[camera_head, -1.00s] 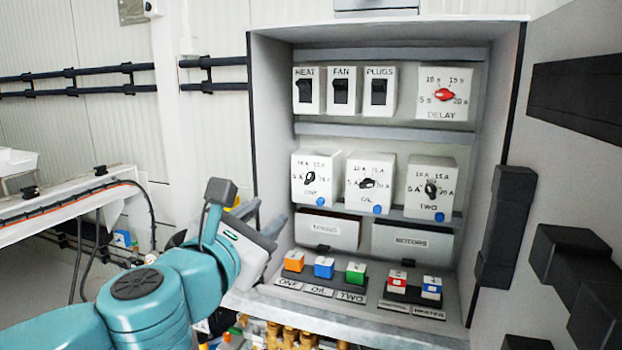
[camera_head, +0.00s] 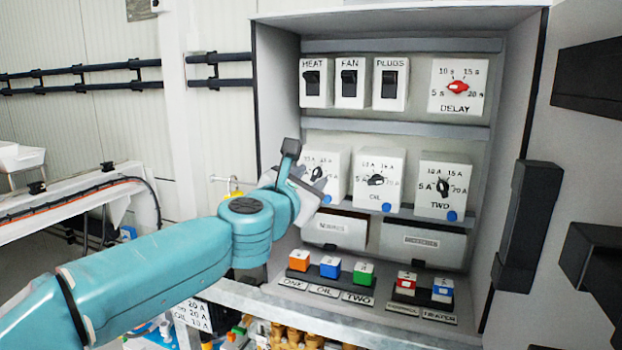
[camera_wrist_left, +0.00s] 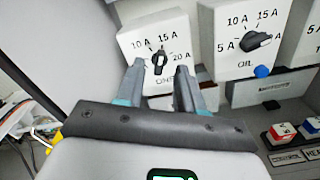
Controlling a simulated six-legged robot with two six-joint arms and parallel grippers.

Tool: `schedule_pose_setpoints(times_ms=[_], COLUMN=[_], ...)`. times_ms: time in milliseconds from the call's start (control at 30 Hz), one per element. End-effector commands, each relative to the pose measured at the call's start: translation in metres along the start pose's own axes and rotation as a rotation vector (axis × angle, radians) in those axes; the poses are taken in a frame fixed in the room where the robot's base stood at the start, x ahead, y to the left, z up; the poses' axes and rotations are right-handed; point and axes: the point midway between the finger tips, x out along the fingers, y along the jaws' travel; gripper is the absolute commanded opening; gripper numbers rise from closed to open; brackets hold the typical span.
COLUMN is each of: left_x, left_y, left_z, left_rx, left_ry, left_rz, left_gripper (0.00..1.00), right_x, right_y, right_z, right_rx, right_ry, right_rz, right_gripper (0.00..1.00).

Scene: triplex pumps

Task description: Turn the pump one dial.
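The pump one dial is a black knob on a white box marked 10 A, 15 A and 20 A. In the head view the knob (camera_head: 317,173) shows just right of my left gripper (camera_head: 309,185), whose fingers are mostly hidden there. In the left wrist view the pump one dial (camera_wrist_left: 159,63) lies ahead, between and beyond the two fingertips of my left gripper (camera_wrist_left: 158,68). The fingers are apart with nothing between them that I can see them gripping. Whether the tips touch the box is unclear. My right gripper is not in view.
The OIL dial (camera_head: 376,180) and TWO dial (camera_head: 443,187) stand to the right on the same shelf. Coloured buttons, such as the orange one (camera_head: 299,260), sit below. Switches and a red DELAY dial (camera_head: 458,87) are above. The cabinet's open door (camera_head: 525,200) bounds the right.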

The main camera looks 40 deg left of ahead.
Motion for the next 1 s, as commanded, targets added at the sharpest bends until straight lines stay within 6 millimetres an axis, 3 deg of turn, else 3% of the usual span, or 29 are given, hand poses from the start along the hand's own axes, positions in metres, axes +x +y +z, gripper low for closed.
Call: schedule_pose_setpoints(times_ms=[200,433,533,567,1000], left_x=[0.015,0.016,0.016,0.016,0.015], left_y=[0.0,0.0,0.0,0.0,0.0], left_z=[0.0,0.0,0.0,0.0,0.001], left_rx=[-0.001,-0.001,-0.001,-0.001,0.059], left_ry=[0.0,0.0,0.0,0.0,0.0], left_rz=[0.001,0.001,0.001,0.001,0.0], left_gripper=[0.37,0.37,0.05,0.0,0.0], right_x=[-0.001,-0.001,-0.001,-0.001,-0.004], right_y=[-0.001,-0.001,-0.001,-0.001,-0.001], right_z=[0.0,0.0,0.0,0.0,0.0], right_rx=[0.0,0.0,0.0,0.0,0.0], right_ry=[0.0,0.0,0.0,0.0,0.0], right_rz=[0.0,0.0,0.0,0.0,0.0], right_gripper=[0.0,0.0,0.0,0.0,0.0])
